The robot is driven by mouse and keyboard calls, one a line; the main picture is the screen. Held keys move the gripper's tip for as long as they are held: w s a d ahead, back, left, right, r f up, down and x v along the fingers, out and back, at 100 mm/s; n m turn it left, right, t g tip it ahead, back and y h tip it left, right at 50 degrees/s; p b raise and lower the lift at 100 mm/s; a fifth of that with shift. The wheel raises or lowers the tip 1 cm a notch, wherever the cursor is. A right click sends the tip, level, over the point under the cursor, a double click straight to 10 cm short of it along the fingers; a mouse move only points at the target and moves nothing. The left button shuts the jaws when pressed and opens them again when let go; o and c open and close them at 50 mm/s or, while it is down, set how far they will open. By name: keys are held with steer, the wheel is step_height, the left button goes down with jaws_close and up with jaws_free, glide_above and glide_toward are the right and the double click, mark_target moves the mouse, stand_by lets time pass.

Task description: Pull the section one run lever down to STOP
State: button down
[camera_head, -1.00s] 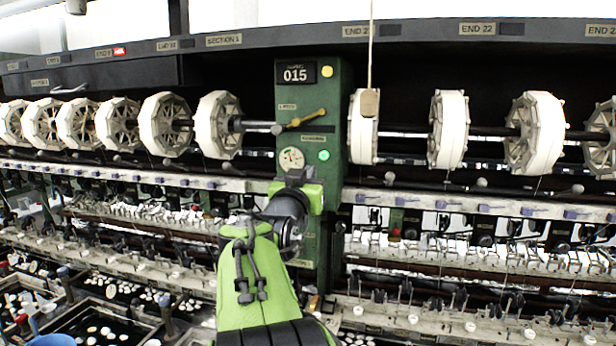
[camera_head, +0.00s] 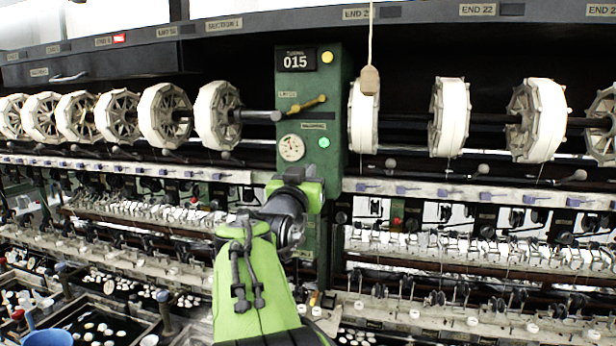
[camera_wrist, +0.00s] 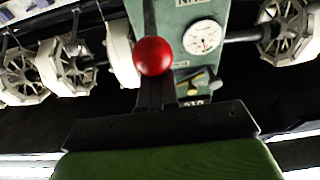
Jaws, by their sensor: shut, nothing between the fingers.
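A red ball knob (camera_wrist: 153,57) on a dark rod shows in the wrist view, which is turned upside down. The rod runs from the knob to the picture's top edge. The knob overlaps the tips of my gripper (camera_wrist: 158,92), whose dark fingers are together and empty; I cannot tell whether they touch it. In the head view my arm's end covers the lower part of the green section post (camera_head: 336,165), and the red knob and fingertips are hidden. The post carries a 015 plate, a gauge (camera_head: 291,148) and a small yellow lever (camera_head: 307,104).
White reels (camera_head: 217,115) on shafts flank the post on both sides. A wooden handle (camera_head: 370,80) hangs on a cord right of the post. Below run rails with many small fittings, and basins (camera_head: 145,335) lie at lower left.

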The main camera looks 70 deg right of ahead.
steer(key=shift+a+f+b, duration=0.2)
steer(key=shift+f+b, duration=0.7)
steer(key=shift+f, duration=0.15)
step_height(320, 180, down, 4)
steer(key=b, duration=0.4)
steer(key=shift+r, duration=0.2)
steer(key=shift+a+r+p, duration=0.1)
steer(key=shift+r+p, duration=0.4)
steer(key=shift+r, duration=0.45)
steer(key=b+v, duration=0.9)
steer(key=v, duration=0.7)
